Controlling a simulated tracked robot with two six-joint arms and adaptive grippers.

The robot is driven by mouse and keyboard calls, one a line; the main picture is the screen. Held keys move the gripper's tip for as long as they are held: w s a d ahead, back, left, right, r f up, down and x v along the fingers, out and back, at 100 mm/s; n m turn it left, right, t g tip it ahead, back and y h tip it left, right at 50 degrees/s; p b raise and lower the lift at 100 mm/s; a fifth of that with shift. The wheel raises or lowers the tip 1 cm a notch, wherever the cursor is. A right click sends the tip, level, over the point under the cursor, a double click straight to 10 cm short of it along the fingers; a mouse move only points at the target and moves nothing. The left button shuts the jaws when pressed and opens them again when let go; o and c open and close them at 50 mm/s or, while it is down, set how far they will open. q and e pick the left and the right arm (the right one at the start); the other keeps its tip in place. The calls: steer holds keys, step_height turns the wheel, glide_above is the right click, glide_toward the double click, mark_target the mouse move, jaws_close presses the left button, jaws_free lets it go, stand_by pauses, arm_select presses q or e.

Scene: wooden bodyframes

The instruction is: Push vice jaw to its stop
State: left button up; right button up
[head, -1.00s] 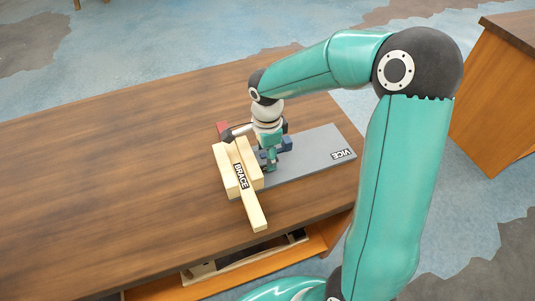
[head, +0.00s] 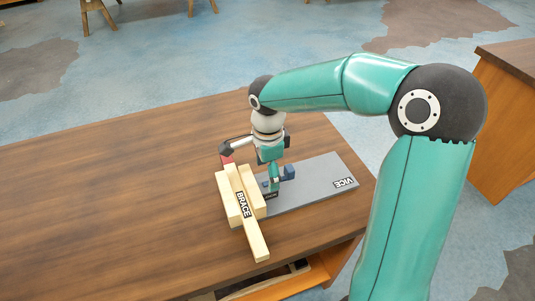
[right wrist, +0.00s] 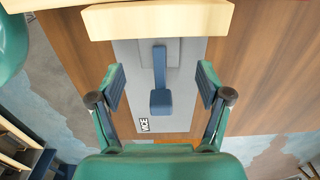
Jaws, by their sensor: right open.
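The vice has a grey base plate (head: 325,182) lettered VICE, lying on the wooden table. A blue jaw part (head: 289,172) stands on it; the right wrist view shows a blue block (right wrist: 161,102) with a bar running toward the pale wood. The wooden brace (head: 252,232), lettered BRACE, lies at the plate's left end; a pale wooden piece shows in the right wrist view (right wrist: 160,20). My right gripper (right wrist: 162,82) is open and points down over the plate, one finger on each side of the blue part, apart from it. My left gripper is out of view.
The wooden table top (head: 110,190) is clear to the left. A small red part (head: 227,159) shows behind the brace, partly hidden. Another wooden cabinet (head: 505,120) stands at the right. An open shelf (head: 290,281) lies under the table's front edge.

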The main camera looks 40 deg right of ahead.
step_height(320, 180, up, 7)
stand_by(0.3)
steer(key=shift+s+f, duration=0.1)
steer(key=shift+f, duration=0.05)
stand_by(0.3)
